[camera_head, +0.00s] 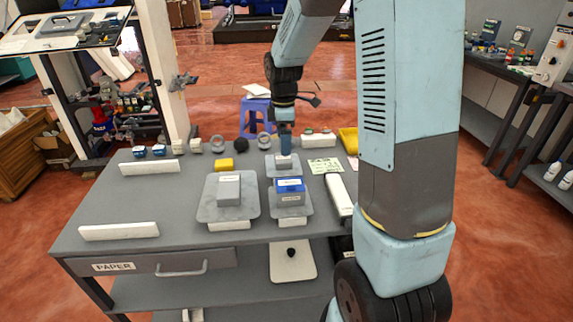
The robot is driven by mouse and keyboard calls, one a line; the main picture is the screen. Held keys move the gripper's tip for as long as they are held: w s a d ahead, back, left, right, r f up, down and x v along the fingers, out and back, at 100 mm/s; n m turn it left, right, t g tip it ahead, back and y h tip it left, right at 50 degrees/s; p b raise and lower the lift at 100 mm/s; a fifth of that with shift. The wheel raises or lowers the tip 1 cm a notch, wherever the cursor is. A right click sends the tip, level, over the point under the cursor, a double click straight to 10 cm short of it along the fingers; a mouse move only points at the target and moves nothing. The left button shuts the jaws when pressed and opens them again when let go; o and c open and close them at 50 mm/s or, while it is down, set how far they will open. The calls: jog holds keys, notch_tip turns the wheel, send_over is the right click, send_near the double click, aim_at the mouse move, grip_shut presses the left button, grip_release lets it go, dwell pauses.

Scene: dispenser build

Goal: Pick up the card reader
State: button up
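A grey workbench (185,232) carries several small devices; their labels are too small to read, so I cannot say for sure which is the card reader. A blue-topped box (290,186) sits on a grey plate at the middle right. A grey box (229,188) sits on a larger plate to its left. A small light box (283,161) sits on a smaller plate behind the blue-topped box. My gripper (285,149) points down right at or just above this small box. Its fingers are too small to tell open from shut, and I cannot tell whether it touches the box.
White bars (119,231) lie at the bench's left; a long white bar (340,196) lies at right. A yellow block (225,163) is near the grey box. Several small parts line the back edge. The drawer (150,265) marked PAPER is shut. The bench's left middle is clear.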

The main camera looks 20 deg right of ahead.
aim_at(283, 158)
jog(key=shift+w+f, duration=0.15)
jog(key=shift+f, duration=3.35)
jog(key=shift+c, duration=0.3)
jog(key=c, duration=1.2)
